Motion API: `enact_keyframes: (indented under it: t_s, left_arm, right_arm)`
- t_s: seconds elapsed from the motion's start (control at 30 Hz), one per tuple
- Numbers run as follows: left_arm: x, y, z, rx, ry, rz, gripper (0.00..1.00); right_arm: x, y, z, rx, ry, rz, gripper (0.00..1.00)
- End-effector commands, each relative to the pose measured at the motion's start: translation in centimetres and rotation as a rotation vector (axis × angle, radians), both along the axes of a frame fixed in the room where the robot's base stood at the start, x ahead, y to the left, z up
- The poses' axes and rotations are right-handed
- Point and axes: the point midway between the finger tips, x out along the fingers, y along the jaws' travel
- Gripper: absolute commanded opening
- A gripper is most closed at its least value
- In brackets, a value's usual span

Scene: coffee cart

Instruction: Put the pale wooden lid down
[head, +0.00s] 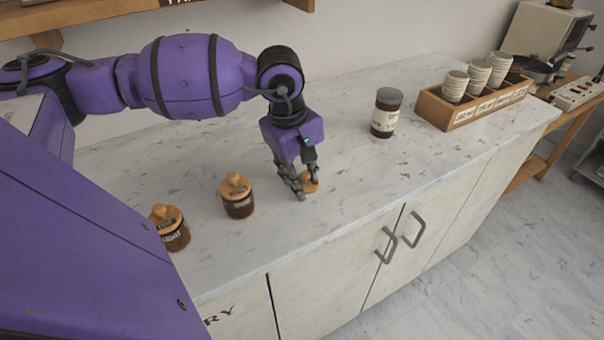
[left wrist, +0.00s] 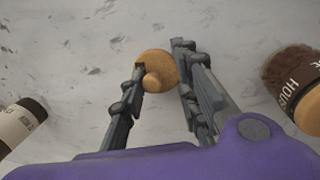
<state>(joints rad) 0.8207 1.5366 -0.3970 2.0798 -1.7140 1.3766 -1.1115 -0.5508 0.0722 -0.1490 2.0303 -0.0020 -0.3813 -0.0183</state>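The pale wooden lid (head: 312,186) is a small round tan disc with a knob. It appears to rest on the marble counter. My left gripper (head: 305,184) is low over it, fingers pointing down. In the left wrist view the lid (left wrist: 161,65) and its knob show between the tips of my left gripper (left wrist: 159,60). The fingers are spread apart, one at each side of the lid, and do not close on the knob. Whether a fingertip touches the lid's rim is unclear. My right gripper is not in view.
Two jars with wooden lids, one nearer (head: 237,196) and one further left (head: 170,230), stand left of my gripper. A dark jar with a cream label (head: 386,113) stands to the right. A wooden cup box (head: 450,113) is behind it. Counter between is clear.

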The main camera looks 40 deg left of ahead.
Motion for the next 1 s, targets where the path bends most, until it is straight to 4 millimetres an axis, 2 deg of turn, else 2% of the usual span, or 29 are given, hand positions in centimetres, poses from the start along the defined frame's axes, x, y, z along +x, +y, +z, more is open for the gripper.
enact_keyframes:
  t_s: [0.03, 0.1, 0.4, 0.53, 0.67, 1.0]
  left_arm:
    - [0.0, 0.0, 0.0, 0.000, 0.001, 0.000, 0.37]
    - [0.0, 0.0, 0.0, 0.000, 0.001, 0.000, 0.46]
    - [-0.1, 0.0, 0.1, 0.000, 0.002, 0.000, 0.46]
    - [-0.1, 0.1, 0.9, 0.002, -0.002, 0.000, 0.46]
    - [-0.4, 0.3, 3.0, 0.005, -0.003, 0.000, 0.46]
    - [-1.5, 0.7, 10.0, 0.003, -0.002, 0.001, 0.46]
  right_arm:
    - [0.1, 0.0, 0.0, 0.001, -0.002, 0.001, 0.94]
    - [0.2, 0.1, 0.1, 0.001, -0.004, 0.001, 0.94]
    - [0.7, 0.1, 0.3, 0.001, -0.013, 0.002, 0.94]
    - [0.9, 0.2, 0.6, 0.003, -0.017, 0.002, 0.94]
    - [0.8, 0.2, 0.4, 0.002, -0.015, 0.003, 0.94]
    - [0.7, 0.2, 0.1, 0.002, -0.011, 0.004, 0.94]
